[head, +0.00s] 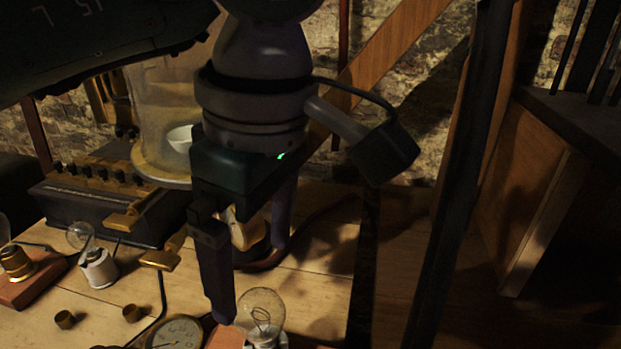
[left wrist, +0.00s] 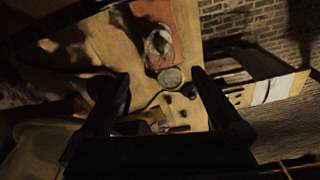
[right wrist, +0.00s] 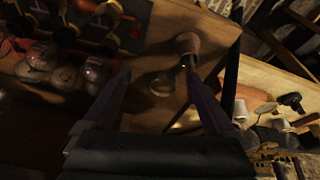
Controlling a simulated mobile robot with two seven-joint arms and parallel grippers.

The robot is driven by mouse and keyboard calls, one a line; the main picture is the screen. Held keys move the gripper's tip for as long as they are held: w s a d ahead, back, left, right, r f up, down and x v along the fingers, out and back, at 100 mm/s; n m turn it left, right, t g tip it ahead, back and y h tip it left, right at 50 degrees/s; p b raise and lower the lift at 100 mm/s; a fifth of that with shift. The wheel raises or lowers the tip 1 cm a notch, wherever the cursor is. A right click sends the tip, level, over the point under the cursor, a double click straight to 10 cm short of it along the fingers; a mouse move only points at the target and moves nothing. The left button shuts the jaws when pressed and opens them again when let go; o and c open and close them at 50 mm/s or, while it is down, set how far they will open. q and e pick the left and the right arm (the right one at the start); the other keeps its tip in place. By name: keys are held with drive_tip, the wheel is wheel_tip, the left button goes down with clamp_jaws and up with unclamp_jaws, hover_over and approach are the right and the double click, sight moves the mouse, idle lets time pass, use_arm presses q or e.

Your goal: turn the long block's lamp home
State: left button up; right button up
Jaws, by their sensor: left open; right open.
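A clear glass bulb lamp (head: 262,312) in a white socket stands at the bottom edge of the head view, beside a reddish block (head: 226,339) that is mostly cut off. The left wrist view shows the reddish long block (left wrist: 181,25) with a pale lamp (left wrist: 157,42) on it, beyond the fingertips. How far the lamp is turned in cannot be told. My left gripper (head: 250,285) points down and is open and empty, one finger just above and left of the lamp. My right gripper (right wrist: 158,85) shows only in the right wrist view, open and empty.
A round dial (head: 177,334) lies left of the reddish block. Another lamp in a white socket (head: 100,269) and one on a red block (head: 35,289) stand at left. A dark box (head: 105,209) and a glass jar (head: 160,110) stand behind. The right wrist view shows several bulbs (right wrist: 65,77).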

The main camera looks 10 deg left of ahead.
sight(256, 294)
use_arm(q)
drive_tip(key=f, duration=0.5)
drive_tip(key=shift+w+a+f, duration=0.1)
drive_tip(key=shift+a+f, duration=0.2)
drive_tip(key=shift+f, duration=0.05)
clamp_jaws()
drive_tip(key=shift+f+m+b, duration=0.1)
drive_tip(key=shift+m+b, duration=0.45)
drive_tip(key=shift+m, duration=0.55)
drive_tip(key=m+b, duration=0.1)
drive_tip(key=m, duration=0.2)
drive_tip(key=shift+t+b, duration=0.3)
drive_tip(key=shift+b, duration=0.1)
drive_tip(key=shift+m, duration=0.6)
